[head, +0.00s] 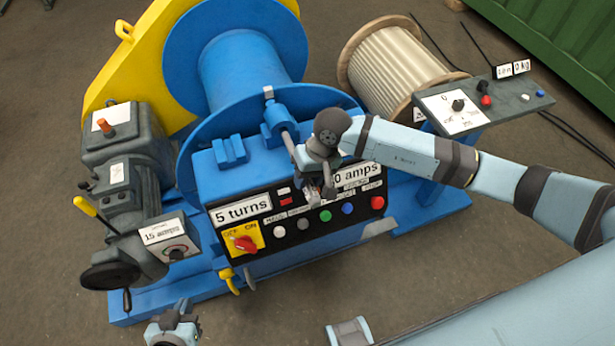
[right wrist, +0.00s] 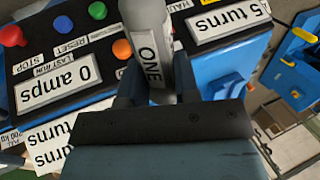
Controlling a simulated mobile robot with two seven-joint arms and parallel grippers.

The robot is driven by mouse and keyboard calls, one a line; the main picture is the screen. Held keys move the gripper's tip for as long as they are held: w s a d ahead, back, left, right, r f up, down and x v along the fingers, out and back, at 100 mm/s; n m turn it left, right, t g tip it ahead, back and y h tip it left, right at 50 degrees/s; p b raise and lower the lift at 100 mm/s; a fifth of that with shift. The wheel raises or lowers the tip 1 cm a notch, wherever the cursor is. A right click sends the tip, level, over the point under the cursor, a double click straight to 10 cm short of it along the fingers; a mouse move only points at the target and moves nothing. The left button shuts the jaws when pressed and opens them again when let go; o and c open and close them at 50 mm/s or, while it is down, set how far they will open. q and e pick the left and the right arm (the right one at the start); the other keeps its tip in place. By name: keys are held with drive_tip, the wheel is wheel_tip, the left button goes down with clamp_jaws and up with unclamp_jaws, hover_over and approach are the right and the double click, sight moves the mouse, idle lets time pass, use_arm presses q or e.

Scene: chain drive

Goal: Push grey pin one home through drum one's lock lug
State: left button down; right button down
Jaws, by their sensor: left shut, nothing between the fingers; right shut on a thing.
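Grey pin one (head: 288,142) is a light grey rod at the front of drum one's blue lock lug (head: 277,117). How deep it sits in the lug is hidden. The blue drum (head: 235,62) stands behind the lug. My right gripper (head: 304,158) is shut on the pin. In the right wrist view the pin (right wrist: 148,25), labelled ONE, stands between the fingers of the right gripper (right wrist: 157,88). My left gripper (head: 172,326) is shut and empty at the bottom of the head view, well away from the lug.
The black control panel (head: 298,226) with coloured buttons lies just below the right gripper. A blue block (head: 229,151) is left of the lug. A grey gearbox with a yellow lever (head: 92,210) stands further left. A rope reel (head: 395,60) stands behind right.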

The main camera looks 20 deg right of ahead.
use_arm(q)
drive_tip(key=shift+f+b, duration=0.25)
drive_tip(key=shift+b, duration=0.1)
drive_tip(key=shift+f, duration=0.2)
drive_tip(key=shift+f+b, duration=0.3)
drive_tip(key=shift+b, duration=0.1)
idle(0.4)
drive_tip(key=shift+f+b, duration=0.3)
